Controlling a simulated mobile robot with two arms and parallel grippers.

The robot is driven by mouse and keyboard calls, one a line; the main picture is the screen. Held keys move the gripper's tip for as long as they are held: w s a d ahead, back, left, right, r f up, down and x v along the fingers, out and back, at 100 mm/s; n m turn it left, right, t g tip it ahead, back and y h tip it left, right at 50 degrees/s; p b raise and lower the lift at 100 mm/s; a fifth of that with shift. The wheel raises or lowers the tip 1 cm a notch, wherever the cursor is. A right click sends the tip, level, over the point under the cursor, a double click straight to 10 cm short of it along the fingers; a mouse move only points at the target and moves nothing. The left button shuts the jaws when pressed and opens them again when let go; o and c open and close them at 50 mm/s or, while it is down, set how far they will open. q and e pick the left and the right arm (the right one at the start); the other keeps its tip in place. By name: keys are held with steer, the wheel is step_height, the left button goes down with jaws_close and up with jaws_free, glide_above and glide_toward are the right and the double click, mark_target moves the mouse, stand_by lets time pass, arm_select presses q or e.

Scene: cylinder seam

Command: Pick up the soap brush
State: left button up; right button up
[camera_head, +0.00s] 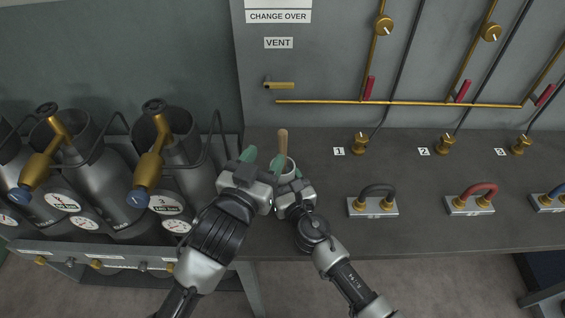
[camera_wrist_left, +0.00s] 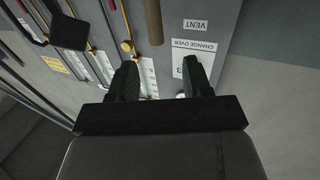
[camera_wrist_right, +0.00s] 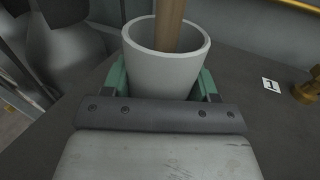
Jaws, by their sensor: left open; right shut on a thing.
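The soap brush's wooden handle (camera_head: 283,141) stands up out of a light grey cup (camera_head: 289,172) on the dark bench top. Its lower end is hidden inside the cup. In the right wrist view the handle (camera_wrist_right: 169,27) rises from the cup (camera_wrist_right: 165,65). My right gripper (camera_wrist_right: 165,85) is shut on the cup, with a green finger on each side of it. My left gripper (camera_head: 262,160) is open and empty, just left of the cup. A brown wooden handle (camera_wrist_left: 153,22) shows at the top of the left wrist view, beyond its fingertips.
Grey cylinders (camera_head: 105,165) with brass valves and gauges stand at left. A black-handled fitting (camera_head: 373,200) and a red-handled one (camera_head: 470,199) sit on the bench to the right. Brass pipes (camera_head: 400,102) run along the back panel (camera_head: 330,65).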

mark_target(281, 139)
arm_select(q)
steer(key=x, duration=0.5)
steer(key=shift+d+f+x, duration=0.15)
steer(key=shift+x, duration=1.15)
steer(key=shift+d+f+x, duration=0.1)
steer(key=shift+f+x, duration=0.05)
steer(key=shift+x, duration=1.15)
steer(key=shift+s, duration=0.1)
steer(key=shift+c, duration=0.4)
jaws_close()
